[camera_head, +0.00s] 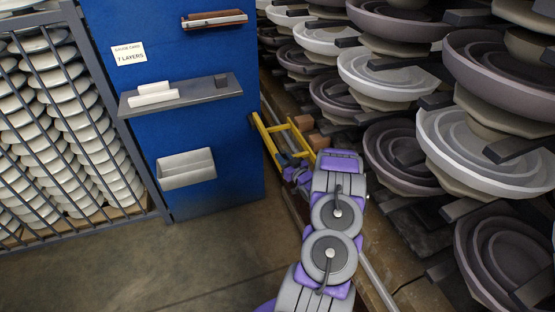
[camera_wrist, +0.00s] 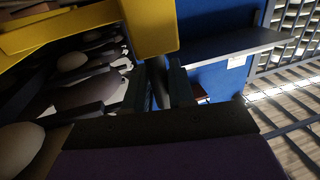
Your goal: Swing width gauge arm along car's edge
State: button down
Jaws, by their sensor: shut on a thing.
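The yellow width gauge (camera_head: 279,127), a frame of parallel bars with a crosspiece, shows at the left edge of the car beyond my arm. My gripper (camera_head: 298,172) is at its near end, partly hidden by my wrist. In the wrist view my gripper's dark fingers (camera_wrist: 160,88) are shut on a dark bar below a broad yellow part of the gauge (camera_wrist: 152,28). The car's brown edge (camera_head: 376,268) runs from near right to far left, under the stacked insulators (camera_head: 390,75). Whether the gauge touches the car or any insulator cannot be told.
A blue cabinet (camera_head: 225,130) with a grey shelf (camera_head: 195,98) and a grey bin (camera_head: 187,172) stands close left of the gauge. A caged stack of white discs (camera_head: 55,120) is at far left. Brown blocks (camera_head: 311,130) lie beside the gauge. The floor (camera_head: 190,255) at front left is clear.

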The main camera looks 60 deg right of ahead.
jog(key=shift+s+d, duration=0.2)
jog(key=shift+d, duration=0.1)
jog(key=c, duration=1.4)
grip_release()
jog(key=shift+r, duration=0.1)
jog(key=o, duration=0.3)
jog(key=shift+s+d, duration=0.1)
jog(key=shift+d, duration=0.15)
jog(key=shift+a, duration=0.25)
jog(key=shift+f, duration=0.2)
